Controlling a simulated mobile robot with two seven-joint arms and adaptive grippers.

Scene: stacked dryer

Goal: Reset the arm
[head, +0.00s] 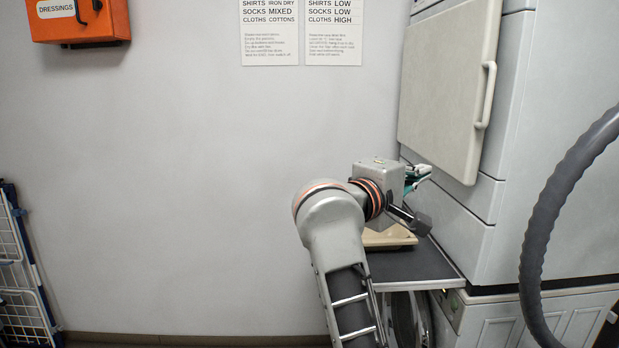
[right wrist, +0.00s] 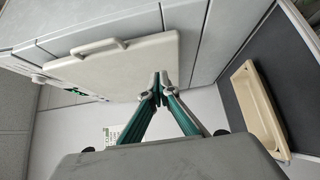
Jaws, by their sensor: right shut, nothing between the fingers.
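My right arm reaches up from the bottom middle of the head view. Its gripper (head: 418,174) is partly hidden behind the wrist and is beside the dryer front, below the pale door's lower left part. In the right wrist view its teal and grey fingers (right wrist: 160,88) meet at the tips, with nothing between them. The pale dryer door (head: 448,85), with a bar handle (head: 486,95) on its right side, looks closed; it also shows in the right wrist view (right wrist: 125,70). My left gripper is in neither view.
A beige tray (head: 390,238) sits on a dark shelf (head: 418,266) under my wrist. A lower machine stands beneath. A grey ribbed hose (head: 545,210) curves at right. An orange box (head: 80,22) and notices (head: 270,35) are on the wall; a blue rack (head: 22,265) stands left.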

